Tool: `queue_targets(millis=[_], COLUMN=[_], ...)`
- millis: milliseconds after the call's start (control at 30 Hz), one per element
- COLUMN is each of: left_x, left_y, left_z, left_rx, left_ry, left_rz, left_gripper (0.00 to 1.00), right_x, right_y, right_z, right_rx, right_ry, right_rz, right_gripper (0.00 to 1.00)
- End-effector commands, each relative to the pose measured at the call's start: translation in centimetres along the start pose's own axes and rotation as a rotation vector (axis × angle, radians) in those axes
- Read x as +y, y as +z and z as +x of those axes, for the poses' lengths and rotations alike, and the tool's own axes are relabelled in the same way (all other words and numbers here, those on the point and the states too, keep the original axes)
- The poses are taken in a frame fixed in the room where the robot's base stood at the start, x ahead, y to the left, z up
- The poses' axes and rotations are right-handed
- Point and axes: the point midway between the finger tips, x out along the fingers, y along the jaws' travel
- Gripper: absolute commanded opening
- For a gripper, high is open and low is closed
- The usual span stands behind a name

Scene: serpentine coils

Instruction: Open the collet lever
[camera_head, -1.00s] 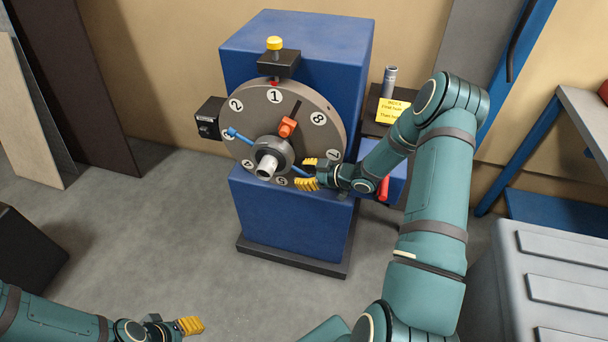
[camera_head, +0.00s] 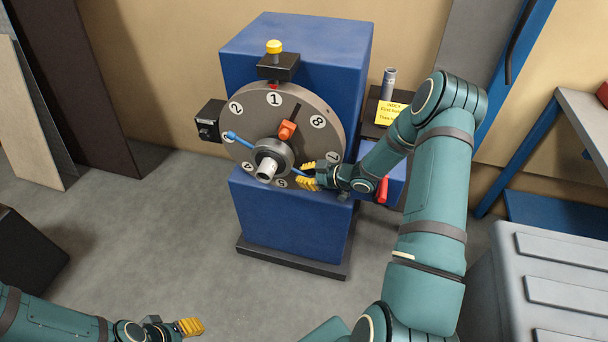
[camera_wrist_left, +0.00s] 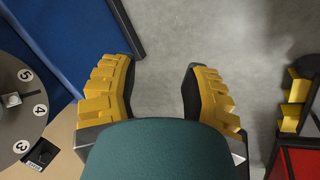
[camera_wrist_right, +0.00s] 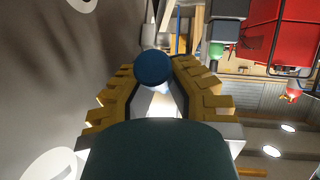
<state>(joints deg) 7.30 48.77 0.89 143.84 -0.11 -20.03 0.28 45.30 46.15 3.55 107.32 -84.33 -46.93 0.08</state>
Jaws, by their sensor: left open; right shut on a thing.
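The machine's round grey numbered disc (camera_head: 300,110) has a hub (camera_head: 272,155) with a pale collet nose (camera_head: 266,170) at its centre. The collet lever appears to be the blue bar (camera_head: 240,140) running across the hub; its left end is free. My right gripper (camera_head: 309,175) is shut on the lever's right end, close in front of the disc. The right wrist view shows a blue ball knob (camera_wrist_right: 153,67) between the fingers. The fingers partly hide this end in the head view. My left gripper (camera_wrist_left: 160,95) is open and empty, low at the front left, away from the machine.
An orange handle (camera_head: 287,130) sits on the disc and a yellow-topped plunger (camera_head: 274,47) above it. A red lever (camera_head: 383,189) is just right of my right gripper. A grey ribbed case (camera_head: 555,270) stands at the front right. The floor in front is clear.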

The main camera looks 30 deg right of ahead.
Motion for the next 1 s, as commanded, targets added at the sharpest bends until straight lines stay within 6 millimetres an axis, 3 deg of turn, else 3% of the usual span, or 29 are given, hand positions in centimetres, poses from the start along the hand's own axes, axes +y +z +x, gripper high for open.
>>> queue_targets(millis=[133,600,1000], left_x=[0.7,3.1,4.7], left_y=[0.0,-3.0,-3.2], left_z=[-1.8,-8.3,-13.4], left_rx=[-0.003,0.062,0.058], left_ry=[0.0,-0.006,0.006], left_rz=[-0.001,-0.02,-0.018], left_gripper=[0.47,0.47,0.47], right_x=[0.2,0.8,1.1], right_y=[-1.1,-3.8,-5.1], right_z=[-0.7,-2.6,-3.2], right_rx=[-0.068,-0.357,-0.522], right_ry=[-0.01,-0.047,-0.067], right_rz=[-0.012,-0.058,-0.083], right_gripper=[0.0,0.0,0.0])
